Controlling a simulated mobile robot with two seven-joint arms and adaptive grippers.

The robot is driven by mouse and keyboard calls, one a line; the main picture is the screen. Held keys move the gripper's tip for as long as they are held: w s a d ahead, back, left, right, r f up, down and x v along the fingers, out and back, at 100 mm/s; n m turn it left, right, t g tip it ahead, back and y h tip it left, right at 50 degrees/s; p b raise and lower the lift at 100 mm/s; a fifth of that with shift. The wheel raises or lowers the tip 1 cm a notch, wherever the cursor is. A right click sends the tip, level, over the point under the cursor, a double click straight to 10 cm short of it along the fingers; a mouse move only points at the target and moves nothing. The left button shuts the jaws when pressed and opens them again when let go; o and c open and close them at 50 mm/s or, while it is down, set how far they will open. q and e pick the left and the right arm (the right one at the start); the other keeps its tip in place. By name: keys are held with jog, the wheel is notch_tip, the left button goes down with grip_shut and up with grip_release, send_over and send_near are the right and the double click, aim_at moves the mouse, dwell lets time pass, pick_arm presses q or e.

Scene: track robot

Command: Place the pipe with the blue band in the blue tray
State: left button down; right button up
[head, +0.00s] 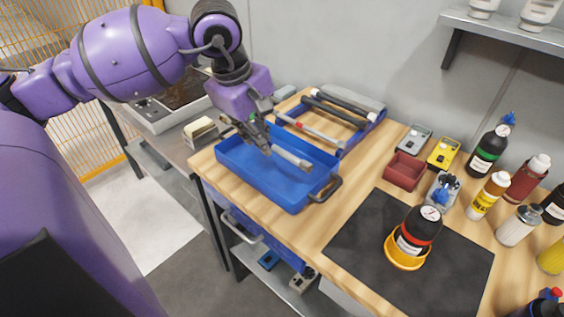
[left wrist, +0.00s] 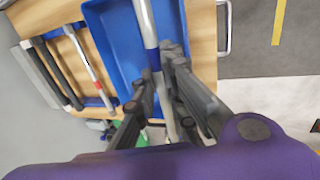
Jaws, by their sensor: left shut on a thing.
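My left gripper (head: 262,142) is shut on a grey pipe (head: 291,157), which slants out of the fingers over the blue tray (head: 300,196). In the left wrist view the pipe (left wrist: 144,22) runs between the fingers (left wrist: 157,78), and its blue band (left wrist: 153,58) shows just beyond them. The tray (left wrist: 107,45) lies behind the pipe there. I cannot tell whether the pipe touches the tray floor. The fingers and arm hide part of the pipe. My right gripper is not in view.
A blue-ended rack (head: 347,143) behind the tray holds a red-banded pipe (head: 312,131) and dark bars (head: 340,107). A tray handle (head: 326,190) sticks out at the right. A black mat (head: 360,245) carries a bottle in an orange dish (head: 404,258). Several bottles crowd the right side.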

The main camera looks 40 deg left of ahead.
pick_arm(q)
jog(key=w+f, duration=0.2)
jog(key=w, duration=0.2)
jog(key=w+a+f, duration=0.1)
jog(key=w+f, duration=0.2)
jog(key=w, duration=0.1)
jog(key=w+f, duration=0.3)
jog(key=w, duration=0.1)
jog(key=shift+a+p, duration=0.3)
jog(key=shift+a, duration=0.1)
jog(key=shift+w+a+f, duration=0.1)
jog(key=shift+w+f, duration=0.5)
jog(key=shift+f, duration=0.15)
jog(key=shift+a+f, duration=0.1)
jog(key=shift+f, duration=1.4)
jog(key=shift+f+b, duration=0.3)
jog(key=shift+f, duration=0.3)
jog(key=c, duration=1.8)
grip_release()
jog(key=shift+s+f, duration=0.1)
